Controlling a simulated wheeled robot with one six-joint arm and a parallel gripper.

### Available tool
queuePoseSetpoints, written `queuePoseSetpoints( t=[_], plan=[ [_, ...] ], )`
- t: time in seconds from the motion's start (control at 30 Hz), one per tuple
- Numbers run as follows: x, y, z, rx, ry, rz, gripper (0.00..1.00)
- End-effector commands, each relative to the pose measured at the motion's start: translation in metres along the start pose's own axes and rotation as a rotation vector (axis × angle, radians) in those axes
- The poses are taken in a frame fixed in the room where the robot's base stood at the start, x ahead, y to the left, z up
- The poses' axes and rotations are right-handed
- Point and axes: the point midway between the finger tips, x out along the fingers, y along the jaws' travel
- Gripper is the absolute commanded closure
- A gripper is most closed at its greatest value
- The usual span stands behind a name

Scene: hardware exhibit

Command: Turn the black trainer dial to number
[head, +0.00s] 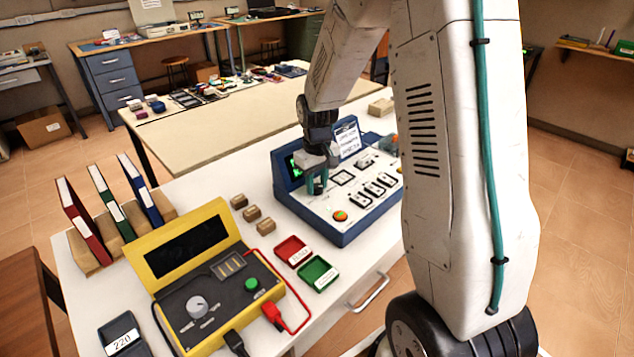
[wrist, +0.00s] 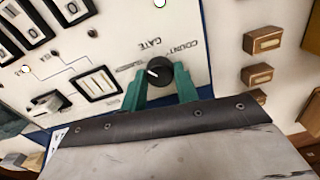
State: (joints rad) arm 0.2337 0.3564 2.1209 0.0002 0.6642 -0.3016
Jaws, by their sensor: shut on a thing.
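The trainer is a blue console with a white sloped panel (head: 318,205), right of centre in the head view. Its black dial (wrist: 160,73) shows in the wrist view, with a white pointer mark towards its left side. The words GATE and COUNT appear upside down beside it; a further label at its left is too small to read. My gripper (wrist: 161,88) is shut on the dial, one teal finger on each side. In the head view my gripper (head: 317,184) is down at the panel's left part and hides the dial.
A yellow tester (head: 190,230) with a grey knob and red and black leads stands at the front left. Red (head: 292,249) and green (head: 318,272) trays lie before the trainer. Small brown blocks (head: 252,213) sit to its left. Panel switches (head: 376,186) lie right of my gripper.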

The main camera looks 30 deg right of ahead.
Motion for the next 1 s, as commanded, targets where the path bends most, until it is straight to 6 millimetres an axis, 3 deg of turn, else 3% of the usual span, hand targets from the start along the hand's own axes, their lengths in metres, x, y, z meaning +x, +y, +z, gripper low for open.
queuePoseSetpoints(
  t=[0.33, 0.83, 0.87, 0.9, 0.93, 1.0],
  plan=[
    [-0.0003, 0.0005, 0.0002, -0.124, 0.0, 0.001, 0.93],
    [-0.0003, 0.0007, 0.0002, -0.141, 0.0, 0.001, 0.93],
    [-0.0003, 0.0007, 0.0002, -0.141, 0.0, 0.001, 0.67],
    [-0.0003, 0.0007, 0.0002, -0.141, 0.0, 0.001, 0.56],
    [-0.0003, 0.0006, 0.0002, -0.141, 0.0, 0.001, 0.48],
    [-0.0002, 0.0005, 0.0002, -0.141, 0.0, 0.001, 0.48]
  ],
)
